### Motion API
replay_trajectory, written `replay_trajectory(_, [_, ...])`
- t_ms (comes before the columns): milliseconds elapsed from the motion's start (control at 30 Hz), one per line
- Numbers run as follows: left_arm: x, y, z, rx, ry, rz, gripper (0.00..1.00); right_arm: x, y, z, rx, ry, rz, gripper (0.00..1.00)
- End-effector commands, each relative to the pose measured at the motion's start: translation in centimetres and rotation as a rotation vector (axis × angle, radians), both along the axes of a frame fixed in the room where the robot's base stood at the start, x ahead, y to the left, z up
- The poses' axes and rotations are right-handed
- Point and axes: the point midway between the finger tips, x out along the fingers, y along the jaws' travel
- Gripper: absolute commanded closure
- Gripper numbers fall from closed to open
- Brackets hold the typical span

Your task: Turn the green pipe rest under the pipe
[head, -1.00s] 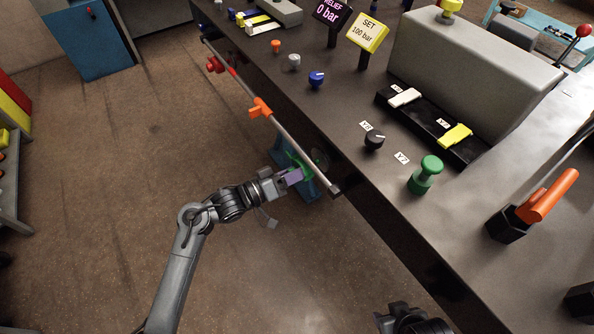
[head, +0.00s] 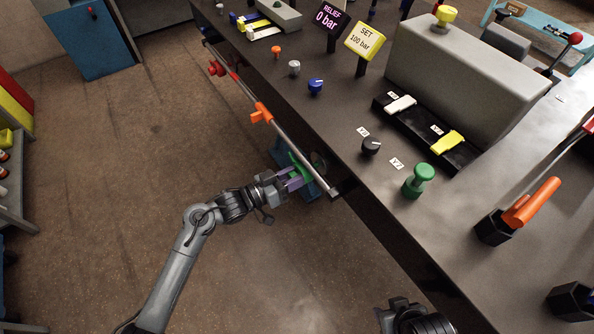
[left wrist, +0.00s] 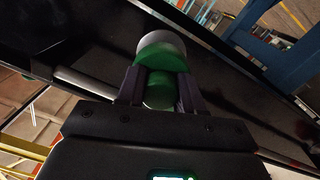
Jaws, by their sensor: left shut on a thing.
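The green pipe rest (head: 300,163) is at the bench's front side, near the right end of the long grey pipe (head: 288,137). My left gripper (head: 294,179) has its purple fingers shut on the rest. In the left wrist view the fingers (left wrist: 160,92) clasp its round green stem, with the wider green head (left wrist: 163,58) beyond them and a pale round end behind it. A length of pipe (left wrist: 84,83) shows at the left there; I cannot tell whether it touches the rest. My right gripper (head: 408,318) is only partly in view at the bottom edge, its fingertips hidden.
The pipe carries a red fitting (head: 217,69) and an orange fitting (head: 261,113). The dark bench top (head: 330,120) bears knobs, a green plunger (head: 418,181) and an orange lever (head: 532,203).

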Motion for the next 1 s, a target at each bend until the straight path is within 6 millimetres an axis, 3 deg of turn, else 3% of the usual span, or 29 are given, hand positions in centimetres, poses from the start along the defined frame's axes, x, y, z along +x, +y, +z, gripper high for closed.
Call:
replay_trajectory(400, [0.0,0.0,0.4,0.210,-0.342,-0.002,0.95,0.0,0.2,1.7,0.008,-0.001,-0.006,0.57])
replay_trajectory(1000, [0.0,-0.1,0.4,0.489,-0.792,-0.002,0.95,0.0,0.1,2.1,0.003,-0.001,-0.002,0.57])
